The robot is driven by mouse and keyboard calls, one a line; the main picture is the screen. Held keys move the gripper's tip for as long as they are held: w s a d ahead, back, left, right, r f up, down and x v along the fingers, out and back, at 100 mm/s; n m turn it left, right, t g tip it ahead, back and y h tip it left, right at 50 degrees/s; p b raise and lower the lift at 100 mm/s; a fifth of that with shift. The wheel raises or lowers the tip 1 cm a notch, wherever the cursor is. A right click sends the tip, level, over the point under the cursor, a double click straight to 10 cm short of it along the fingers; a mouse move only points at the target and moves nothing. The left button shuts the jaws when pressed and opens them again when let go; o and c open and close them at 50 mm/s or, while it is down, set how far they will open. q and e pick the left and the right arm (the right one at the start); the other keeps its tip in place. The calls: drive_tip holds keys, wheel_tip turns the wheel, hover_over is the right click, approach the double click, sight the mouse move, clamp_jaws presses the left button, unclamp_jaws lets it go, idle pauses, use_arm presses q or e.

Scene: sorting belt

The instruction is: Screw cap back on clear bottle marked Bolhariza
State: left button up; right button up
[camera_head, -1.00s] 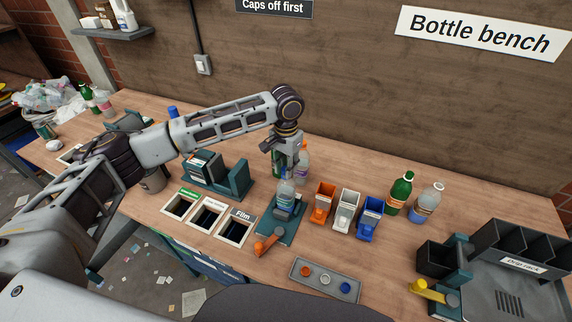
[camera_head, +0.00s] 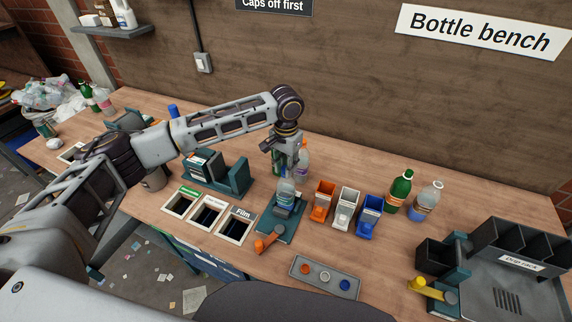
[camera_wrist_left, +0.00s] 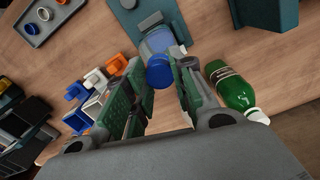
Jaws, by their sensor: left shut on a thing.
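A clear bottle (camera_head: 286,188) stands upright in a teal clamp stand (camera_head: 279,231); its label is too small to read. My left gripper (camera_head: 287,169) points down right over the bottle's top. In the left wrist view, the left gripper (camera_wrist_left: 159,85) is shut on a blue cap (camera_wrist_left: 160,72), held between its green-padded fingers. The clear bottle (camera_wrist_left: 157,42) shows just beyond the cap. I cannot tell whether the cap touches the bottle's neck. My right gripper is not in view.
A green bottle (camera_wrist_left: 232,88) stands close behind the left gripper, near an orange-capped bottle (camera_head: 303,160). Orange (camera_head: 322,201), white (camera_head: 346,206) and blue (camera_head: 369,217) bins stand right of the clamp. A grey tray (camera_head: 313,284) holds loose caps. An orange handle (camera_head: 268,243) juts from the clamp's front.

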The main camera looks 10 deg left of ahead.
use_arm(q)
drive_tip(key=o, duration=0.7)
drive_tip(key=shift+f, duration=0.1)
wheel_tip(320, 180, up, 12)
idle(0.8)
idle(0.5)
